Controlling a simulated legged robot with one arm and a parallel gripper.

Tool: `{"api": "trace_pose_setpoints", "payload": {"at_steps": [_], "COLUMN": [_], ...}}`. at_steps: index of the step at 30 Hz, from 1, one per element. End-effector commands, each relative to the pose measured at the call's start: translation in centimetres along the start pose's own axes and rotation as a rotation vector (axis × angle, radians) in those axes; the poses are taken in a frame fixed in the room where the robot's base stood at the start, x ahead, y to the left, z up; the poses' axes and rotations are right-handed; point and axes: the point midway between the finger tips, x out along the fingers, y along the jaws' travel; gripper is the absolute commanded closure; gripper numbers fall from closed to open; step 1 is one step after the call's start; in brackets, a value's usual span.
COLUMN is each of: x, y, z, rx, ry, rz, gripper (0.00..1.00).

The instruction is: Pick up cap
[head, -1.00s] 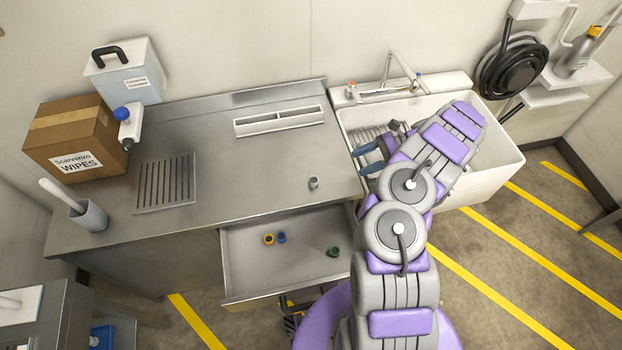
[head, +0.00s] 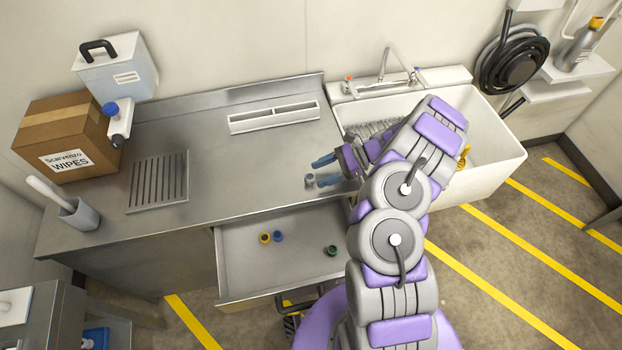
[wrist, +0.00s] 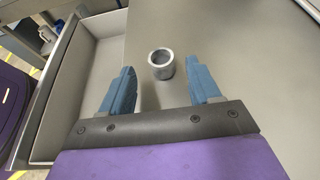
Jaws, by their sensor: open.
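A small grey cap (head: 309,179) stands on the steel counter near its front edge, above the open drawer. In the wrist view the cap (wrist: 161,64) shows a round open top and lies just beyond the fingertips, between their lines. My gripper (head: 325,170) is open, with blue fingers pointing left toward the cap. In the wrist view my gripper (wrist: 161,82) has its fingers wide apart with nothing between them.
A white sink (head: 500,150) with a faucet is at the right, under part of my arm. A slotted rack (head: 275,116), a ribbed drain plate (head: 158,182), a cardboard box (head: 60,135) and a white case (head: 115,68) are on the counter. The counter's middle is clear.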

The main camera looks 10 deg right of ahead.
Motion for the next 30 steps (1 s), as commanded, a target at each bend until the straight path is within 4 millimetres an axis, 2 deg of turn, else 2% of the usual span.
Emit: {"api": "trace_pose_setpoints", "payload": {"at_steps": [7,15,30], "x": [3.8,4.1,4.2], "y": [-0.2,-0.3,-0.3], "z": [0.2,0.2,0.2], "rx": [-0.002,-0.001,-0.001], "ry": [0.001,0.001,0.003], "rz": [0.003,-0.001,0.000], "gripper": [0.38,0.38,0.85]}}
